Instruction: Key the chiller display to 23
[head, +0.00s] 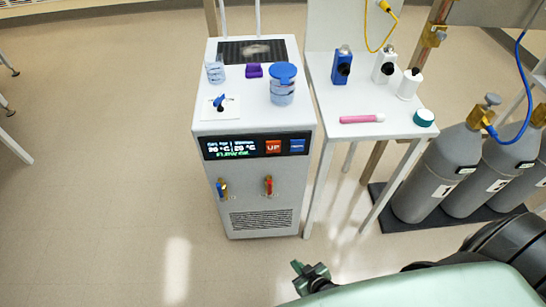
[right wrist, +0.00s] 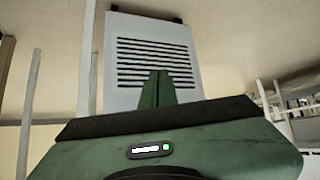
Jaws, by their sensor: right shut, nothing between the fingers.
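The chiller (head: 265,185) is a white floor-standing cabinet in the middle of the head view. Its black front panel holds a lit display (head: 231,147) that appears to read 20 °C in two places, with "FLOW OK" below. Right of the display are a red-orange UP button (head: 273,147) and a blue button (head: 297,146) with an unclear label. My right gripper (head: 298,267) is low in front of the chiller, apart from the buttons. In the right wrist view its fingers (right wrist: 158,88) are together and empty, before the chiller's vent grille (right wrist: 155,62). My left gripper is not visible.
A jar with a blue lid (head: 283,85) and small items stand on the chiller. A white side table (head: 390,125) at right holds bottles and a pink tube. Grey gas cylinders (head: 435,175) stand farther right.

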